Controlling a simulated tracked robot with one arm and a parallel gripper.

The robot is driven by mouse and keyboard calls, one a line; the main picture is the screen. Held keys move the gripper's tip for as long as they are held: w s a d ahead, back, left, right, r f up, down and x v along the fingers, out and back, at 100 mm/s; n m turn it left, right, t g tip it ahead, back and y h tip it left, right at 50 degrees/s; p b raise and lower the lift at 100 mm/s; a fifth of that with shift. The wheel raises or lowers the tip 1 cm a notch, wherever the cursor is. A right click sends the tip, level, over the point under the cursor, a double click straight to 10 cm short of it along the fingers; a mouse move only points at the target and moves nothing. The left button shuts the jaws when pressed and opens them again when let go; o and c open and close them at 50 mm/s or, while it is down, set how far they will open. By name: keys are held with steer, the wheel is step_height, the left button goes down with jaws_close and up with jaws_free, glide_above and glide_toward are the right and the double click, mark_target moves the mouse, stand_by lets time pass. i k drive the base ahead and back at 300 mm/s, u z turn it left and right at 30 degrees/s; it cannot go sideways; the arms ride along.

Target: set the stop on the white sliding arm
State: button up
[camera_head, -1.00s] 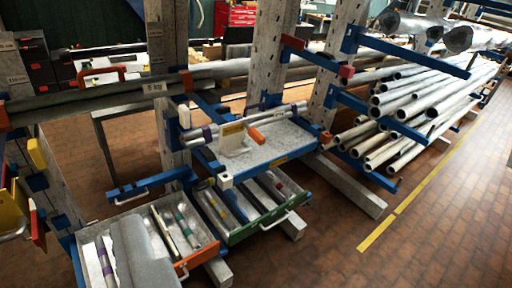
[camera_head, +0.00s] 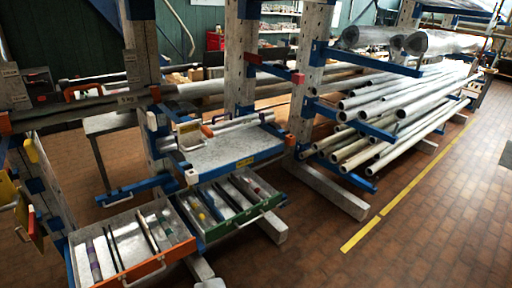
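A blue arm with a white end cap (camera_head: 191,176) sticks out at the left front of a pale shelf plate (camera_head: 232,150); I cannot tell whether it is the white sliding arm. I cannot tell which part is the stop. My gripper does not show in the view.
Below are an open orange-fronted drawer (camera_head: 186,252) and a green-fronted drawer (camera_head: 235,224), both holding bars. A rack of pale pipes (camera_head: 400,125) stands right. Brown tiled floor with a yellow line (camera_head: 400,195) is clear at front right.

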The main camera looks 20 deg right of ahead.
mark_target(205, 130)
steer(key=u, duration=0.85)
steer(key=k, duration=0.2)
steer(key=z, duration=1.6)
steer(key=i, duration=1.3)
steer(key=u, duration=0.9)
steer(key=i, duration=0.75)
steer(key=u, duration=0.55)
